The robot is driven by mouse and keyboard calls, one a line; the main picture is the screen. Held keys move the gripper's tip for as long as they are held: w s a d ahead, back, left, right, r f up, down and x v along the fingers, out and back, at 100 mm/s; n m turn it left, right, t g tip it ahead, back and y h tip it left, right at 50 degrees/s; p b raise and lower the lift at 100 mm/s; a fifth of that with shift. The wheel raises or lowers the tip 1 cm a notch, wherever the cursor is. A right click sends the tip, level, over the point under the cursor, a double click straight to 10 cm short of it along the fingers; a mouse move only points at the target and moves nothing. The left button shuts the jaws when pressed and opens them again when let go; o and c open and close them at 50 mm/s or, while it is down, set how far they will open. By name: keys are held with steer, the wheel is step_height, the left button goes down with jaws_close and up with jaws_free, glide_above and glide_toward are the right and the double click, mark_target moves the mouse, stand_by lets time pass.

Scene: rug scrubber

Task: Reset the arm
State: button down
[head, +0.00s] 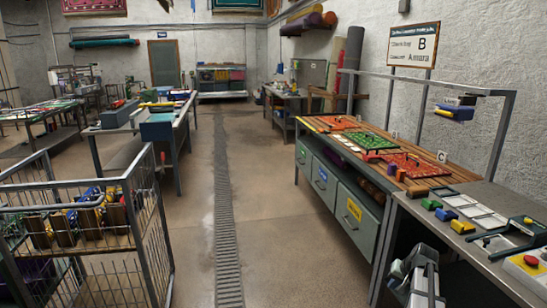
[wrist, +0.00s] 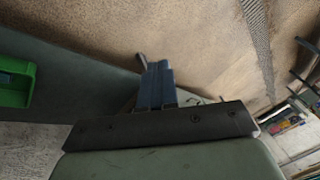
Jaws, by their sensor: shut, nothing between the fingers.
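My gripper (wrist: 157,70) shows in the wrist view with its grey-blue fingers together and nothing between them. A dark plate crosses the picture below the fingers. The fingers point over bare brown floor, beside a grey-green surface. In the head view, part of my grey arm (head: 418,278) stands low at the bottom right, in front of the workbench. The fingertips cannot be made out there.
The workbench (head: 470,236) at right holds small coloured blocks and trays. Red and green panels (head: 372,141) lie on the drawer cabinet (head: 345,207) beyond it. A wire cart (head: 150,228) stands at left. A drain strip (head: 226,200) runs along the clear floor. A green part (wrist: 14,84) is at the wrist view's left edge.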

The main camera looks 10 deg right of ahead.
steer(key=a+f+n+g, duration=0.15)
steer(key=a+f, duration=0.25)
steer(key=a, duration=0.7)
steer(key=a+f+n+g, duration=0.15)
steer(key=a+f, duration=0.25)
steer(key=a, duration=0.6)
steer(key=s+a+f+n+g, duration=0.1)
steer(key=s+a+f+n, duration=0.2)
steer(key=a, duration=0.7)
steer(key=s+a+f+n+g, duration=0.1)
steer(key=s+a+f+n, duration=0.1)
steer(key=s+a+f, duration=0.5)
steer(key=s+f+g, duration=0.2)
steer(key=s+f, duration=0.3)
steer(key=s, duration=0.4)
steer(key=s+a+f+g, duration=0.1)
steer(key=s+f+g, duration=0.1)
steer(key=s+f, duration=0.4)
steer(key=s+a+f+g, duration=0.1)
steer(key=s+f, duration=0.5)
steer(key=s, duration=0.7)
steer(key=shift+s+f+g+h, duration=0.2)
steer(key=shift+s+g+h, duration=0.2)
steer(key=shift+g, duration=0.4)
steer(key=shift+a, duration=0.1)
